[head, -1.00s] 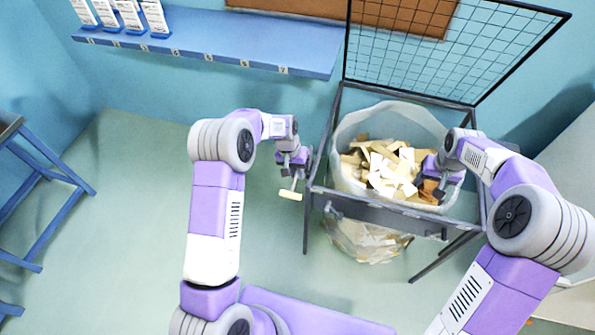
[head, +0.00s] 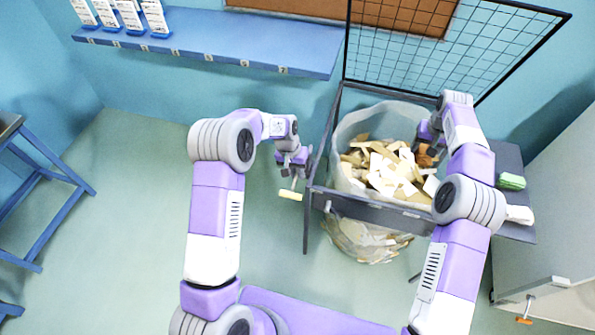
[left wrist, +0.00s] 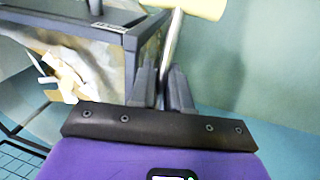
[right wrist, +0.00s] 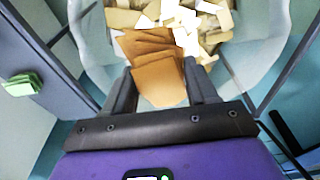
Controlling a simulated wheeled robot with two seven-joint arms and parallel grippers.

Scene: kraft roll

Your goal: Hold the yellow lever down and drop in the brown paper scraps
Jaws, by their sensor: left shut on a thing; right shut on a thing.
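The yellow lever (head: 290,195) sticks out at the left of the dark bin frame. My left gripper (head: 294,175) is shut on its metal rod; the yellow handle also shows at the top of the left wrist view (left wrist: 200,6). My right gripper (head: 430,140) is shut on a stack of brown paper scraps (right wrist: 155,65), fanned between its fingers. It holds them over the right side of the open clear bag (head: 352,125). Pale and tan scraps (head: 388,165) lie in the bag below. The mesh lid (head: 420,50) stands raised behind it.
A dark side shelf (head: 512,215) right of the bin carries a green bundle (head: 511,181) and a white item (head: 519,214). A blue wall shelf (head: 220,40) with white card holders is at the back left. A grey cabinet (head: 565,230) stands far right.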

